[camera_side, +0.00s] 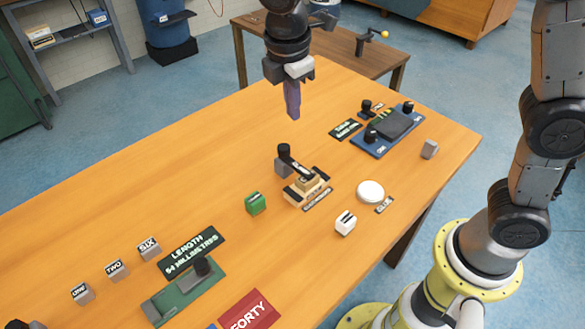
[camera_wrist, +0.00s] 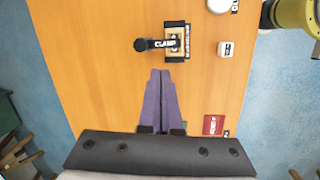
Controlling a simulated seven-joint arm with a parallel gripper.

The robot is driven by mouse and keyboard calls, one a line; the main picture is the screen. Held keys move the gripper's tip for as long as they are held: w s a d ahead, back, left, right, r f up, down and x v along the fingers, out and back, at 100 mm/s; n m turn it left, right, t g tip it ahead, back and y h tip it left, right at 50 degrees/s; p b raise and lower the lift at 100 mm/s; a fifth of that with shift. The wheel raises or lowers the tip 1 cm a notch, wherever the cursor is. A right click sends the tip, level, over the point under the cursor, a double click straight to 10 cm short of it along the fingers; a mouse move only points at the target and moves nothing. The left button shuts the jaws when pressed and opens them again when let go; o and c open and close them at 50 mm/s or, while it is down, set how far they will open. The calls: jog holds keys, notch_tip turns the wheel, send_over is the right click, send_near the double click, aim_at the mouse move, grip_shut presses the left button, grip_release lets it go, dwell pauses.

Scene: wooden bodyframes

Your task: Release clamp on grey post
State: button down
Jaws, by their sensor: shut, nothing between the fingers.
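The clamp (camera_side: 306,186) stands on the wooden table, with a pale wooden block and a dark base. Its black lever (camera_side: 299,164) lies across the top of the block and ends in a black knob (camera_side: 284,149) beside a grey post (camera_side: 282,167). In the wrist view the clamp (camera_wrist: 174,32) is ahead of the fingertips, with the lever's black knob (camera_wrist: 140,45) pointing left. My gripper (camera_side: 293,116) has purple fingers, shut and empty, hanging above the table behind the clamp in the side view. In the wrist view the fingertips (camera_wrist: 160,72) are clear of the lever.
A green block (camera_side: 255,204), a white block (camera_side: 345,223) and a white disc (camera_side: 370,191) surround the clamp. A blue panel with black knobs (camera_side: 388,131) lies at the back right. A green length gauge (camera_side: 184,292) and grey numbered blocks are at front left. The table's left middle is clear.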

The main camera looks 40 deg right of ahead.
aim_at(295, 161)
jog(key=a+f+n+g, duration=0.1)
jog(key=a+f, duration=0.5)
jog(key=f, duration=0.1)
jog(key=shift+a+f+n+h, duration=0.15)
jog(key=shift+f+n+h, duration=0.2)
jog(key=shift+n+h, duration=0.05)
jog(key=shift+w+f, duration=0.1)
jog(key=x, duration=0.9)
jog(key=shift+d+f, duration=0.2)
jog(key=shift+f, duration=0.15)
jog(key=shift+d, duration=1.95)
